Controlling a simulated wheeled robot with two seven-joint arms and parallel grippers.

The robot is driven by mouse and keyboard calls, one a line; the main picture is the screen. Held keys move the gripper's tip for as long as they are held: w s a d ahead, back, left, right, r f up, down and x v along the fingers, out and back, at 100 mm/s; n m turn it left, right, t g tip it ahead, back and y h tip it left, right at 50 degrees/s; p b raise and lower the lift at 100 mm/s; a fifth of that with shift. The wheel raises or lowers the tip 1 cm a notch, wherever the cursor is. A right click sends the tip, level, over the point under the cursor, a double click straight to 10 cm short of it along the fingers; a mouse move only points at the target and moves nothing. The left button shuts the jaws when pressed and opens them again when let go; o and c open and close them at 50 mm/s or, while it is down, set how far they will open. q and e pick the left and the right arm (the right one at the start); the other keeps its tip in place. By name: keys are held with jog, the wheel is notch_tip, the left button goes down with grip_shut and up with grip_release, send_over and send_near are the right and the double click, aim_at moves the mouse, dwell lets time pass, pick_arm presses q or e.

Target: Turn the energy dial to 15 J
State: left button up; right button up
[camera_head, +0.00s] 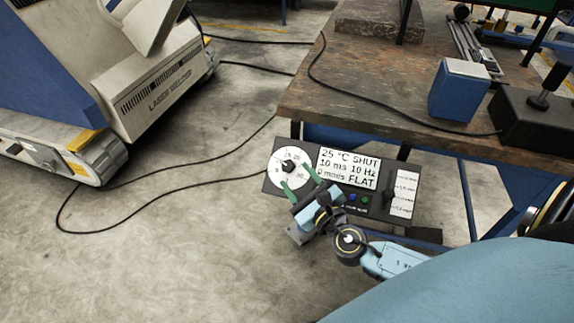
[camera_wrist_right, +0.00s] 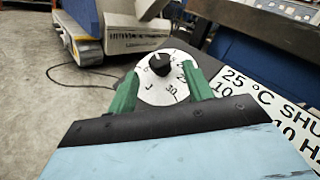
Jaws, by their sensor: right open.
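The energy dial is a white round scale (camera_head: 279,176) with a black knob (camera_head: 288,167) on the left end of a dark control panel. In the right wrist view the black knob (camera_wrist_right: 159,64) sits on the white scale (camera_wrist_right: 160,88), which bears numbers and a J. My right gripper (camera_head: 300,177) is open, its two green fingers (camera_wrist_right: 162,90) pointing at the dial, one on either side. The knob is between and beyond the fingertips; I cannot tell whether they touch it. The exact knob setting is too small to read. My left gripper is not in view.
The panel's display (camera_head: 348,169) reads 25 °C, SHUT, 10 ms, 10 Hz, FLAT. A lever scale (camera_head: 403,192) and small buttons lie right of it. A workbench (camera_head: 375,90) with a blue box (camera_head: 458,92) stands behind. A laser welder (camera_head: 150,85) stands left; cables cross the floor.

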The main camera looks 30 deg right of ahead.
aim_at(290, 170)
jog(key=w, duration=0.5)
jog(key=shift+d, duration=0.1)
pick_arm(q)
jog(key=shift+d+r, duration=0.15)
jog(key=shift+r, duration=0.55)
pick_arm(e)
jog(key=shift+w, duration=0.3)
jog(key=shift+c, duration=0.4)
jog(key=c, duration=0.9)
pick_arm(q)
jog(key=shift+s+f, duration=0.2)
jog(key=shift+b, duration=0.35)
